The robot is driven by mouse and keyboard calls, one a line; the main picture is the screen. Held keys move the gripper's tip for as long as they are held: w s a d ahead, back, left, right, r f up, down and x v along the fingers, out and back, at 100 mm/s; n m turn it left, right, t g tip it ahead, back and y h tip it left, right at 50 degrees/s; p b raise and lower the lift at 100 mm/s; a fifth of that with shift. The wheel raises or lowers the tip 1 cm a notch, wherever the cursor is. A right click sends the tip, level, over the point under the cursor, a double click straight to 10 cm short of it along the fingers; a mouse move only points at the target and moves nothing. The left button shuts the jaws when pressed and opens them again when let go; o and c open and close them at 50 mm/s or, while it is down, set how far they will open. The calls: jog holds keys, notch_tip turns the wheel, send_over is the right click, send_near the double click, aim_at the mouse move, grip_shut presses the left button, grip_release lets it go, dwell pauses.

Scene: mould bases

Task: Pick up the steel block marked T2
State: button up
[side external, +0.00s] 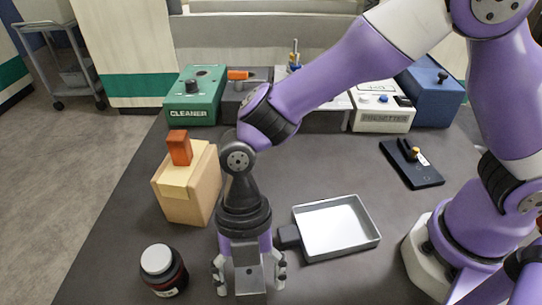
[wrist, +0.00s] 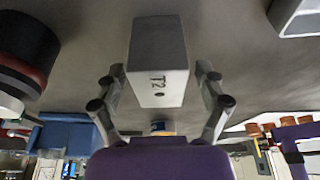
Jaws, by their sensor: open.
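The steel block marked T2 (wrist: 157,60) is a plain grey block standing on the dark table. Its T2 mark and a small dark hole face the camera in the wrist view. In the side external view the block (side external: 249,275) shows below my wrist, partly covered by it. My gripper (wrist: 161,72) is open, with one finger on either side of the block. In the wrist view a gap shows between the block and each finger. My gripper also shows in the side external view (side external: 249,287), pointing down near the table's front.
A dark jar with a white lid (side external: 158,259) stands left of my gripper. A tan block with an orange top piece (side external: 187,193) is behind left. A shallow metal tray (side external: 337,229) lies close right. A green CLEANER box (side external: 193,98) and a white presetter (side external: 383,115) stand at the back.

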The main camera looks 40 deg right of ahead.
jog(key=shift+s+f, duration=0.1)
jog(key=shift+f, duration=0.3)
grip_shut()
jog(key=shift+r, duration=0.2)
